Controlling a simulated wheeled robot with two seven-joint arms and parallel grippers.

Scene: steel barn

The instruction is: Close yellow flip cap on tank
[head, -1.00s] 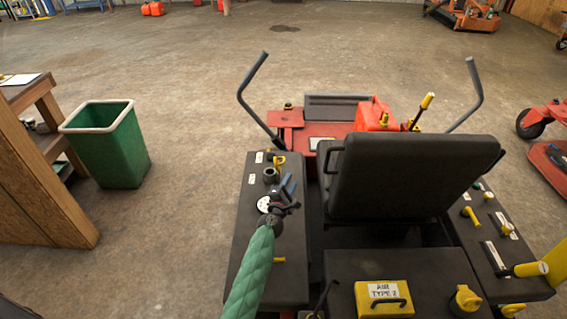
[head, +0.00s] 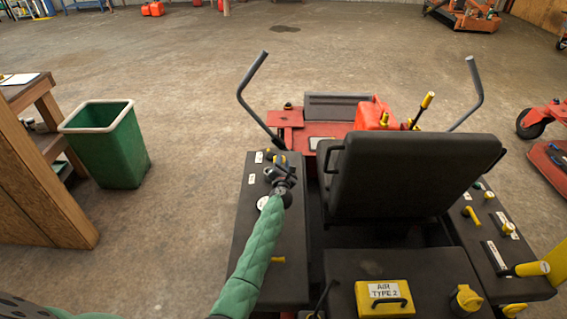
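The tank (head: 246,225) is the dark left side box of the mower, with white labels on top. A small bit of the yellow flip cap (head: 284,159) shows near the tank's far right end. My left gripper (head: 281,171) is right at the cap and filler neck and hides most of both. I cannot tell whether it touches the cap, or whether the cap is up or down. The gripper's fingers are small and dark here, so their opening is unclear. My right gripper is out of view.
The black seat (head: 405,178) stands just right of the tank. A grey control lever (head: 253,85) rises beyond it. A yellow air filter box (head: 384,298) sits at the near edge. A green bin (head: 110,145) and wooden bench (head: 45,185) stand left, with open floor between.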

